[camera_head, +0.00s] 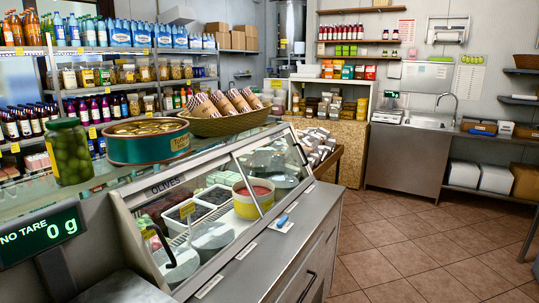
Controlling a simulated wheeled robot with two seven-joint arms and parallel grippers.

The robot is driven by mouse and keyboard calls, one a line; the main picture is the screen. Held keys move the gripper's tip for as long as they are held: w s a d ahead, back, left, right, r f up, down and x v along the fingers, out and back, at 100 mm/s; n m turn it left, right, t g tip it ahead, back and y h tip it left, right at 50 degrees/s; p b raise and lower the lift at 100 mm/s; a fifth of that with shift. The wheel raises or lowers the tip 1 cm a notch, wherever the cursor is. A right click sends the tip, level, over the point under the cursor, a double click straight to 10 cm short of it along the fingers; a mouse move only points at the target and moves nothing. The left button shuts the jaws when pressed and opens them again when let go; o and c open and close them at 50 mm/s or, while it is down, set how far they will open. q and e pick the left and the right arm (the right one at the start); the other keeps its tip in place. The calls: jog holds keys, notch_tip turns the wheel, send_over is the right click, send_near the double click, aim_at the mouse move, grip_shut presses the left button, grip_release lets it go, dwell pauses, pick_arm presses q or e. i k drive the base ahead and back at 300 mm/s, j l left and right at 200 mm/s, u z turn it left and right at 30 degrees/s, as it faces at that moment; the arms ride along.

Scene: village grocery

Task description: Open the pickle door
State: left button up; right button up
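A glass display case (150,190) stands in the lower middle, with a label reading "OLIVES" on its upper rail. Its slanted glass panels meet at a metal divider (246,187). No label reading pickle is legible, so I cannot tell which panel is the pickle door, or whether a panel stands open. A jar of green pickles or olives (68,152) stands on top at the left. Neither of my grippers is in view.
A steel counter (262,255) with a dark handle (307,287) runs along the case. A round green tin (147,142) and a basket of cones (228,120) stand on top. A scale display (42,232) is at lower left. Tiled floor (410,245) is clear at right.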

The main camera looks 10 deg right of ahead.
aim_at(240, 150)
jog(key=i+l+u, duration=0.15)
jog(key=u, duration=0.2)
jog(key=l+u, duration=0.35)
jog(key=i+l+u, duration=0.15)
jog(key=l+u, duration=0.2)
